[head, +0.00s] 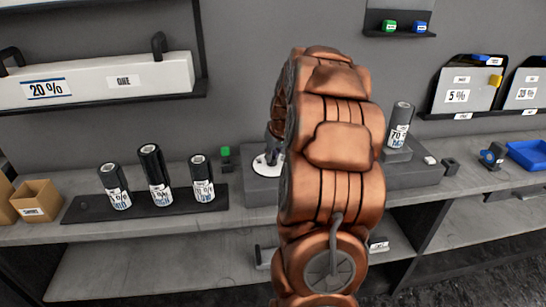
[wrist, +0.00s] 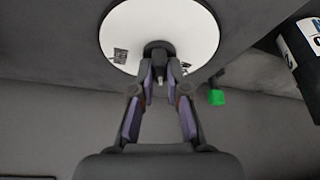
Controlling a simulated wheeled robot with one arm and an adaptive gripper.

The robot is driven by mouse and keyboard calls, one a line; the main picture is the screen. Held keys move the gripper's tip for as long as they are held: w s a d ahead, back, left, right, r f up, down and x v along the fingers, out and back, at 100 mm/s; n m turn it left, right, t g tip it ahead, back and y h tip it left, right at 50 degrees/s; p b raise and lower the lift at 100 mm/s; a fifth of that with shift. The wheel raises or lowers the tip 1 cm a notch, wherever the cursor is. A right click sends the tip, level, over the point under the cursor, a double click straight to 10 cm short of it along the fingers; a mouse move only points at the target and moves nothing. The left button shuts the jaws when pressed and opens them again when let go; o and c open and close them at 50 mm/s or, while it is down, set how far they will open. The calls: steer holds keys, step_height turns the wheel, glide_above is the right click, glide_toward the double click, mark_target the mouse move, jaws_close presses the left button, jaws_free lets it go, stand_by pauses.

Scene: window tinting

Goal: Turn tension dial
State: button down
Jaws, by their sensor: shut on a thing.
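The tension dial shows in the wrist view as a white round face (wrist: 118,38) with small dark markings and a dark knob (wrist: 158,46) at its middle. My gripper (wrist: 160,66) has its two fingers on either side of the knob, shut on it. In the head view the white dial face (head: 262,163) lies on a grey block on the bench. My copper-coloured arm hides part of the dial and most of the gripper there. The knob's exact turn angle cannot be read.
Three dark film rolls (head: 155,175) stand on a black mat left of the dial. A small green piece (head: 225,153) stands just behind, left of the dial. Another roll (head: 400,122) stands on the block to the right. A blue tray (head: 527,153) is at the far right.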

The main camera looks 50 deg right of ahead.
steer(key=shift+m+g+h+b, duration=0.3)
steer(key=shift+m+h+b, duration=0.55)
steer(key=shift+m, duration=1.15)
steer(key=c, duration=1.2)
jaws_free()
steer(key=shift+o, duration=0.2)
steer(key=v, duration=1.2)
steer(key=shift+d, duration=0.1)
